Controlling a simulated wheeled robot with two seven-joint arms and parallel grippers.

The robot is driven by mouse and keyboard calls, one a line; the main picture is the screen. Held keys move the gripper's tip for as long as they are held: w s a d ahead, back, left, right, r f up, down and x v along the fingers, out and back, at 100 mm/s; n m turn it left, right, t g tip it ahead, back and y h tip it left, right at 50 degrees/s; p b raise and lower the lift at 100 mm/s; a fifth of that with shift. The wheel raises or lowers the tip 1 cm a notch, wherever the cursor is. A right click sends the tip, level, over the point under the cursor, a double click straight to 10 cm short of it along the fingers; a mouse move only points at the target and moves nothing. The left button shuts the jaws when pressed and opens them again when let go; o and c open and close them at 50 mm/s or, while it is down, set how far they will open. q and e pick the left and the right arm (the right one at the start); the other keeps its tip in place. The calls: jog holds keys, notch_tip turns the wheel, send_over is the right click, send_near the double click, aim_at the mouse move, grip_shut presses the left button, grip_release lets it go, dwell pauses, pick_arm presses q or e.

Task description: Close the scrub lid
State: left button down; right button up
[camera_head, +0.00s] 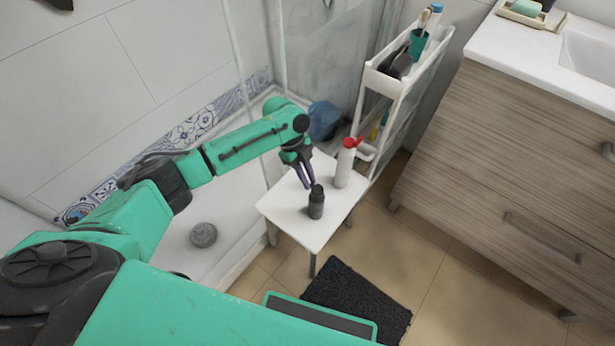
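A white bottle with a red cap (345,165) stands upright on a small white table (290,210). A red piece sticks out to the right at its top and looks like a raised lid. A small dark bottle (316,205) stands upright in front of it, nearer to me. I cannot tell from labels which one is the scrub. My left gripper (308,184) points down just above and behind the dark bottle, left of the white bottle. Its two fingers look a little apart, with nothing seen between them. My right gripper is not in view.
A narrow white shelf cart (400,85) holding a green cup (418,45) stands behind the table. A wooden cabinet (510,190) stands at the right. A dark mat (358,300) lies in front. The shower tray (215,262) and glass are at the left.

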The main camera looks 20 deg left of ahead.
pick_arm(q)
jog(key=shift+a+f+h+b, duration=0.2)
jog(key=shift+f+h+b, duration=0.15)
jog(key=shift+h+b, duration=0.5)
jog(key=c, duration=0.8)
grip_release()
jog(key=shift+w, duration=0.1)
jog(key=v, duration=0.7)
jog(key=shift+w+r, duration=0.2)
jog(key=shift+r, duration=0.05)
jog(key=shift+a, duration=0.1)
